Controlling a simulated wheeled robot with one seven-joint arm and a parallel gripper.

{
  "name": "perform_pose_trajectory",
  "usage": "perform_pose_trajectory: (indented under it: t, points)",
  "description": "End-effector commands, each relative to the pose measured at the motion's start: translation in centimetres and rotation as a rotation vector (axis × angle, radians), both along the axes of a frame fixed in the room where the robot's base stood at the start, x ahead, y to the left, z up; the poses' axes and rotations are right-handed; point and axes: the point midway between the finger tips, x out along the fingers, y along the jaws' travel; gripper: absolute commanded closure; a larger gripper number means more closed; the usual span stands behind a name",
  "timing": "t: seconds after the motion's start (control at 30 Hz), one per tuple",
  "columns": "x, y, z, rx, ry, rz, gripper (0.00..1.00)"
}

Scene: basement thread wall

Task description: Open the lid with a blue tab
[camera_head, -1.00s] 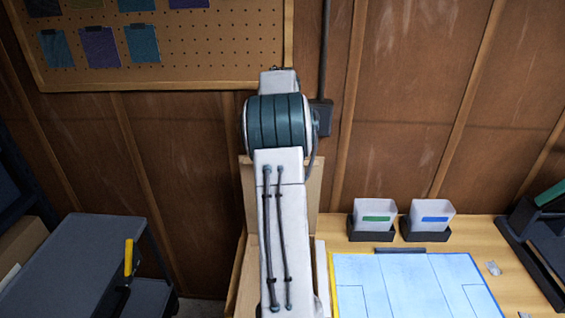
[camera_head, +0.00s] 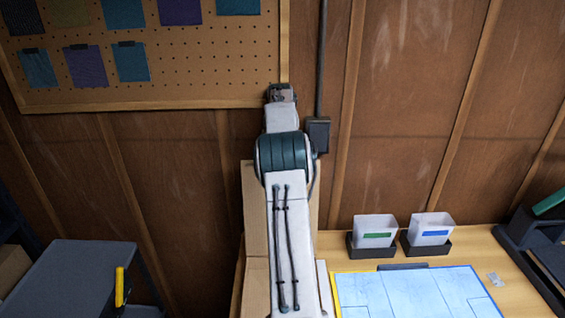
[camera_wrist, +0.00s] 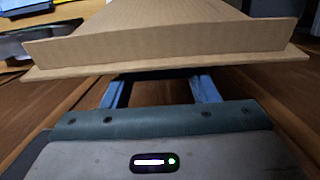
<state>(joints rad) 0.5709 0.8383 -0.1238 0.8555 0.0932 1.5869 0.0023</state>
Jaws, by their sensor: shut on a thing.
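A tan cardboard lid (camera_wrist: 165,46) with a raised rim fills the top of the wrist view. The blue fingers of my gripper (camera_wrist: 163,92) reach to its lower edge, one left and one right, and their tips are hidden behind it. The gripper is shut on a part of the lid there, and no blue tab can be made out. In the head view, upright tan panels (camera_head: 254,205) show behind my arm, which covers most of them. My gripper is not clear in that view.
A desk (camera_head: 470,262) on the right holds a blue mat (camera_head: 410,295), a green-labelled bin (camera_head: 374,229), a blue-labelled bin (camera_head: 430,228) and a black rack (camera_head: 545,245). A grey cart (camera_head: 75,275) with a yellow-handled tool (camera_head: 119,286) stands left. A pegboard (camera_head: 200,85) hangs on the wall.

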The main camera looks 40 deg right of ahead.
Motion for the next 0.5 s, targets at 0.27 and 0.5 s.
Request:
perform_pose_trajectory:
  t: [0.27, 0.5]
  points:
    - [-0.13, 0.06, -0.66, 0.006, 0.011, 0.000, 0.24]
    - [-0.07, 0.02, -0.26, 0.003, 0.005, 0.000, 0.24]
